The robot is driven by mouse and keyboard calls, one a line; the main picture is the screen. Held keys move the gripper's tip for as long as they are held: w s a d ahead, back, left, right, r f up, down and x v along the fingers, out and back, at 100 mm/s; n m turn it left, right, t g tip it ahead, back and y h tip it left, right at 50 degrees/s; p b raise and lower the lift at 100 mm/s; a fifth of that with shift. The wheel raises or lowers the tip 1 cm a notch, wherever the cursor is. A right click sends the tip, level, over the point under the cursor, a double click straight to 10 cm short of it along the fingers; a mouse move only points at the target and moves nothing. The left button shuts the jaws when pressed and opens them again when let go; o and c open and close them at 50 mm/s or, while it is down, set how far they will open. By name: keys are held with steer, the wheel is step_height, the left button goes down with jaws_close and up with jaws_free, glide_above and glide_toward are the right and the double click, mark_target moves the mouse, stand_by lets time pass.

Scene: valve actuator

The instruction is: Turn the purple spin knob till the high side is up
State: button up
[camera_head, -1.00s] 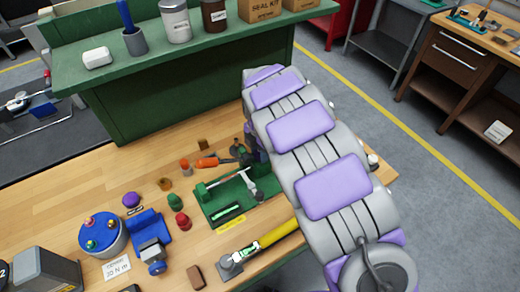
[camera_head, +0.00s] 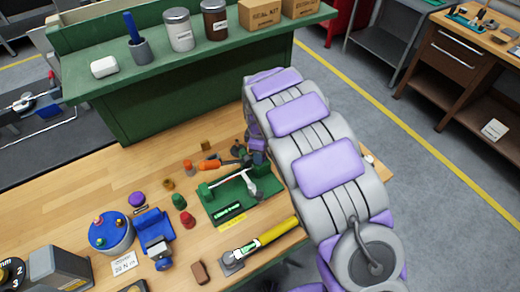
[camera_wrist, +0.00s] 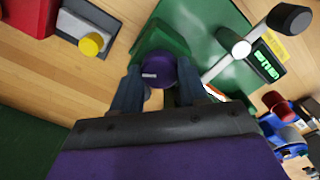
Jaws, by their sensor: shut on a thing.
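In the wrist view a round purple knob (camera_wrist: 158,69) with a small white mark on its left side sits in front of a green block (camera_wrist: 162,40) of the fixture. The two dark fingers of my gripper (camera_wrist: 160,76) are on either side of the knob and shut on it. A silver T-shaped handle (camera_wrist: 236,46) with black ends lies to the right, beside a green digital readout (camera_wrist: 267,62). In the head view the green fixture (camera_head: 222,211) stands on the bench, and my arm hides the gripped knob.
A yellow-handled tool (camera_head: 277,232) lies in front of the fixture. A green shelf (camera_head: 190,60) with jars stands behind.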

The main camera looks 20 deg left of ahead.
steer(key=m, duration=0.1)
steer(key=m+p, duration=0.1)
steer(key=m, duration=0.1)
steer(key=shift+w+a+r+m, duration=0.1)
steer(key=shift+a+r+m, duration=0.05)
steer(key=shift+m, duration=0.15)
steer(key=shift+w+m+p, duration=0.1)
steer(key=shift+m+p, duration=0.4)
steer(key=shift+m, duration=1.2)
steer(key=o, duration=1.1)
steer(key=shift+c, duration=0.2)
step_height(320, 180, up, 17)
steer(key=p, duration=0.1)
steer(key=shift+a, duration=0.1)
